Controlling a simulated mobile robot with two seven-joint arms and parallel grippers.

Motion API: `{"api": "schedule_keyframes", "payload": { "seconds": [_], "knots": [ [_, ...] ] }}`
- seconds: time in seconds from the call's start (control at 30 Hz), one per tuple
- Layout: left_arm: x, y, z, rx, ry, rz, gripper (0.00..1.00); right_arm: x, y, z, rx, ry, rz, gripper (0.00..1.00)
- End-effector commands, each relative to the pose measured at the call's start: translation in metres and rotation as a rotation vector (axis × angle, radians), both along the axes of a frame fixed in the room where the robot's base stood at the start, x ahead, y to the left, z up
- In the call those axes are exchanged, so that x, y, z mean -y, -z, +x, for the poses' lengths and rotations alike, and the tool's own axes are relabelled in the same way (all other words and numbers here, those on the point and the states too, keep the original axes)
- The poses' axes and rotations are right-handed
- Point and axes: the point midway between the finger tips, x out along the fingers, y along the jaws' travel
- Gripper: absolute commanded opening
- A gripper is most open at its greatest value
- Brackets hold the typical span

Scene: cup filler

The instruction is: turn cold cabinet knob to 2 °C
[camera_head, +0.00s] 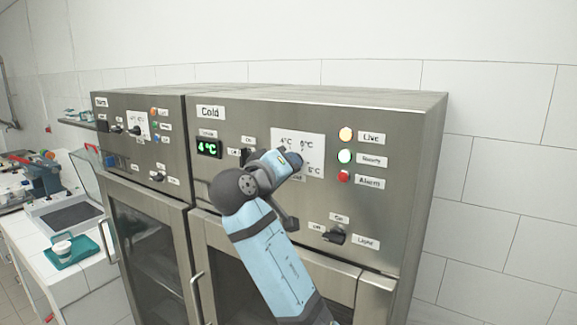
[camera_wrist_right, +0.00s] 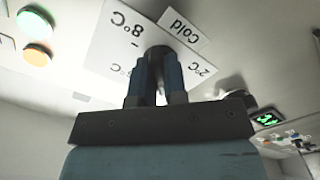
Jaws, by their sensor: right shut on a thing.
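The cold cabinet (camera_head: 235,112) is the steel cabinet on the right, labelled "Cold". Its green display (camera_head: 208,147) reads 4 °C. In the right wrist view my right gripper (camera_wrist_right: 157,75) is shut on the dark knob (camera_wrist_right: 157,52) in front of the plate, with 2 °C and 8 °C on either side. The knob's pointer direction cannot be told. My left gripper is not in view.
A light switch (camera_head: 334,236) is lower right, and another switch (camera_head: 247,156) is left of my gripper. The warm cabinet (camera_head: 165,104) adjoins at left.

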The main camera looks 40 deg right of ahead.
Motion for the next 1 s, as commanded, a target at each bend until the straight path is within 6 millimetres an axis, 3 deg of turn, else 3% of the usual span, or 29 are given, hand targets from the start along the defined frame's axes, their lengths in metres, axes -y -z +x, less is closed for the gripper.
{"api": "schedule_keyframes", "payload": {
  "seconds": [0.6, 1.0],
  "knots": [
    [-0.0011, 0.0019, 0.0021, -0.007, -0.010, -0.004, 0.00, -0.0001, -0.0010, -0.0003, -0.509, 0.000, -0.211, 0.00],
    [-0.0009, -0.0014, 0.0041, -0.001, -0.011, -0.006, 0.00, -0.0001, -0.0010, -0.0001, -0.684, -0.001, -0.282, 0.00]
  ]
}}
